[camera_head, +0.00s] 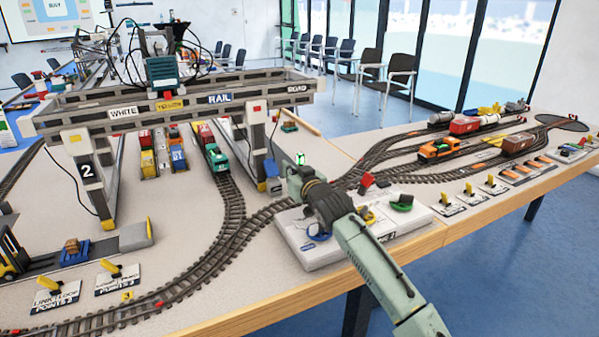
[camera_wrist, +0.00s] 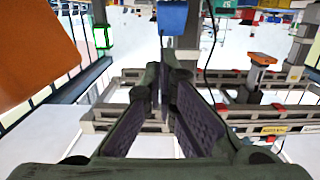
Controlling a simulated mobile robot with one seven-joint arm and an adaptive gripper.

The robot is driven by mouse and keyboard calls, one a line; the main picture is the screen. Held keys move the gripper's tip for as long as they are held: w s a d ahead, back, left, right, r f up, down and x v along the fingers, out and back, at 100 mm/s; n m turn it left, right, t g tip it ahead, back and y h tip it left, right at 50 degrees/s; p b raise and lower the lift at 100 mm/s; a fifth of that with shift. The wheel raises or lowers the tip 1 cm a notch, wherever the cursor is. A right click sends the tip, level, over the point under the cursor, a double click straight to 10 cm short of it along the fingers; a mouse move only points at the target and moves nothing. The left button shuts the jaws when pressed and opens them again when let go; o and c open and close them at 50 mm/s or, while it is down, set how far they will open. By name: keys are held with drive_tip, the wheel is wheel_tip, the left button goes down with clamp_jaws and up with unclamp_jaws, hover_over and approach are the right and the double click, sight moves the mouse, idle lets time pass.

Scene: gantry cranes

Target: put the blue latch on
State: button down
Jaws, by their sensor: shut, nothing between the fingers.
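My gripper (camera_head: 292,172) is held up above the white switch panel (camera_head: 312,256), beside the right leg of the gantry crane. In the wrist view my gripper's fingertips (camera_wrist: 165,76) come together with nothing between them. A blue looped part (camera_head: 317,236), which may be the blue latch, lies low on the panel's left side, below my gripper and apart from it. My wrist hides part of the panel, so I cannot tell how the blue part is seated. A blue box-like piece (camera_wrist: 173,17) shows beyond the fingertips in the wrist view.
The gantry crane (camera_head: 190,101) stands left of my gripper. Tracks with an orange locomotive (camera_head: 440,147) run behind. A small green-lit piece (camera_head: 300,158) is close to my gripper.

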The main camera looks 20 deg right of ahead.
sight(274, 171)
drive_tip(key=shift+t, duration=0.5)
drive_tip(key=w+p, duration=0.1)
drive_tip(key=w, duration=0.4)
drive_tip(key=w+a+p, duration=0.1)
drive_tip(key=w, duration=0.1)
drive_tip(key=shift+w+f+p, duration=0.15)
drive_tip(key=shift+w+p, duration=0.1)
drive_tip(key=shift+p, duration=0.05)
drive_tip(key=shift+w+f, duration=0.1)
drive_tip(key=shift+w, duration=0.7)
drive_tip(key=shift+w, duration=0.3)
drive_tip(key=shift+w+f, duration=0.15)
drive_tip(key=shift+w, duration=0.1)
drive_tip(key=shift+s+r, duration=0.15)
drive_tip(key=shift+r, duration=0.05)
drive_tip(key=shift+f, duration=0.1)
